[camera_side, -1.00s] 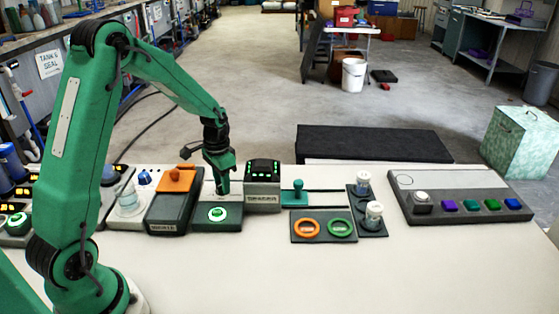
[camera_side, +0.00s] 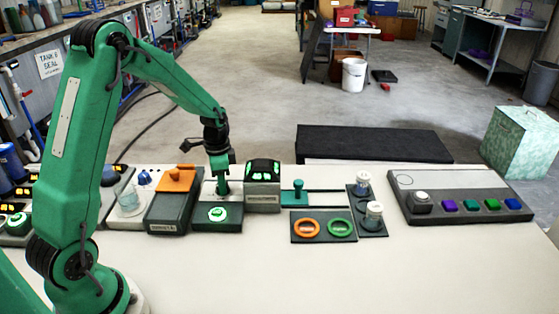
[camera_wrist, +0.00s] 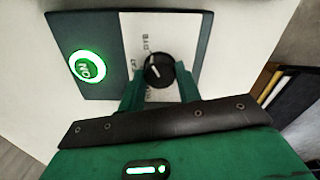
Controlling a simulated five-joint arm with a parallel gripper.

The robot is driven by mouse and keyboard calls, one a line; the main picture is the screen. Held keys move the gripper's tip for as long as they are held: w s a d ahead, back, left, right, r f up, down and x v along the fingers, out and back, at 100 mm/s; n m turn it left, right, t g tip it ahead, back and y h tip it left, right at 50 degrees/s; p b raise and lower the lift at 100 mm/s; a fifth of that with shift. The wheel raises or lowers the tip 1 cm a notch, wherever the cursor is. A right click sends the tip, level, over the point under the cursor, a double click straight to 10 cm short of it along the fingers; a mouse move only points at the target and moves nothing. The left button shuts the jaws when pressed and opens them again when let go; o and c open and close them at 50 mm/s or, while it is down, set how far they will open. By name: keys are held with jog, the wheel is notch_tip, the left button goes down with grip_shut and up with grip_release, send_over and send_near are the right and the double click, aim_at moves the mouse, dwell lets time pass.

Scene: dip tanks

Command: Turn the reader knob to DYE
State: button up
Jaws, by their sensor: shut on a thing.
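The reader knob (camera_wrist: 162,68) is a round black knob with a white pointer line, on a white panel with printed labels. One label reads DYE, beside the knob's upper left in the wrist view; another is partly legible as "EAT", and a third is mostly hidden by a finger. The pointer lies slantwise on the left part of the knob; I cannot tell which label it marks. My gripper (camera_wrist: 160,85) has its two green fingers on either side of the knob, shut on it. In the side view my gripper (camera_side: 222,190) points down at the panel.
A lit green ON button (camera_wrist: 90,67) sits beside the white panel. A grey display box (camera_side: 263,198) stands close right of my gripper, and an orange-topped unit (camera_side: 176,180) close left. Orange (camera_side: 307,228) and green (camera_side: 340,228) rings lie further right. The front table is clear.

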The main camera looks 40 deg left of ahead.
jog(key=o, duration=1)
jog(key=shift+c, duration=0.2)
jog(key=shift+r, duration=0.1)
jog(key=shift+r, duration=3.8)
jog(key=shift+r, duration=0.15)
